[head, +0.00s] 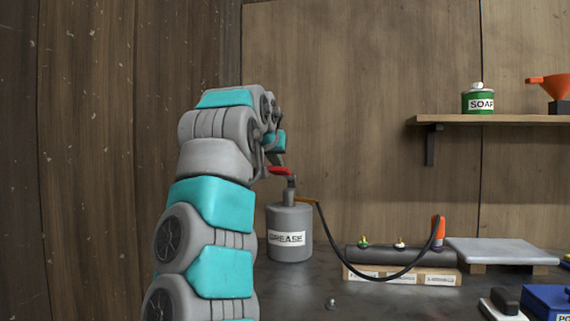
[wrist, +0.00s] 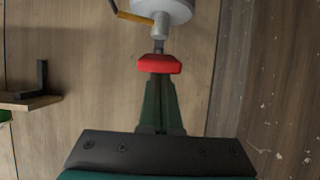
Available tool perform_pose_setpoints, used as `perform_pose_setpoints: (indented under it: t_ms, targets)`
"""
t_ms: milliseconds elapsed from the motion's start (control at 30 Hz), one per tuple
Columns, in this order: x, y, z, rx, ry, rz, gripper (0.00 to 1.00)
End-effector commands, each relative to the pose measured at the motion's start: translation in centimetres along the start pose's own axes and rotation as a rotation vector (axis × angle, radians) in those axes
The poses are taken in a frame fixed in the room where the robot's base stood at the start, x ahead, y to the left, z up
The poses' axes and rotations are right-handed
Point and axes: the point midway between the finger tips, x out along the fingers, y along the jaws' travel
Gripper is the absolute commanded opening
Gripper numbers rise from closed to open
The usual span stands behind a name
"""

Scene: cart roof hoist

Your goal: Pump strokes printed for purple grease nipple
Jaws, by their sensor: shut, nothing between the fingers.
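A grey grease pump (head: 289,238) labelled GREASE stands on the bench, with a red pump handle (head: 279,171) on top. In the wrist view the red handle (wrist: 160,64) lies right at my fingertips. My gripper (wrist: 159,82) is shut and empty, its tips at or just against the handle; contact is unclear. A black hose (head: 345,262) runs from the pump to an orange coupler (head: 438,231) at the right end of a dark bar (head: 385,255). Two nipples, one green-yellow (head: 363,242) and one whitish (head: 400,243), stand on the bar.
The bar rests on a wooden block (head: 400,276) with small printed labels, too small to read. A grey slab (head: 500,252) lies at right. A blue box (head: 547,300) is at front right. A shelf (head: 490,120) holds a soap can (head: 478,101) and an orange funnel (head: 549,84).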

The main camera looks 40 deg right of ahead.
Motion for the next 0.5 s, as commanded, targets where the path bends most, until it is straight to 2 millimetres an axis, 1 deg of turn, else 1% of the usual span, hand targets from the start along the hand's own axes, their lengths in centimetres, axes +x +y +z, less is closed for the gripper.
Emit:
perform_pose_setpoints:
  t_ms: [33, 367, 500]
  targets:
    - [0.8, -0.2, 1.2, 0.0, 0.018, 0.002, 0.0]
    - [1.3, -0.3, 3.2, 0.002, 0.11, 0.002, 0.0]
    - [1.8, -0.3, 4.8, 0.002, 0.118, 0.004, 0.0]
